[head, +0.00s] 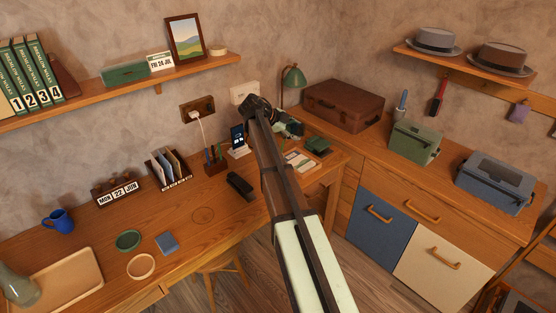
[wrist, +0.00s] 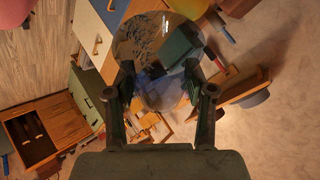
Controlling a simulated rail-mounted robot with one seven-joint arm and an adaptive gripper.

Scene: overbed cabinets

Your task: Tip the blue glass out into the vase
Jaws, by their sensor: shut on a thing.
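My gripper (wrist: 165,85) is shut on a clear, blue-tinted glass (wrist: 158,75). In the wrist view the glass's round rim is toward the top and its bluer part sits between the fingers. Dark specks show through it, but I cannot tell whether they are inside. In the head view my gripper (head: 290,127) is over the back right of the desk, near the green lamp, and the glass cannot be made out. A grey-green vase-like vessel (head: 18,287) stands at the left edge of the head view, partly cut off, far from my gripper.
The desk (head: 205,235) holds a wooden tray (head: 65,280), blue mug (head: 58,220), date blocks (head: 118,190), file rack (head: 168,170) and pen holder (head: 215,160). A lamp (head: 291,78) and brown suitcase (head: 343,105) are near my gripper. A shelf (head: 130,88) overhangs the desk.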

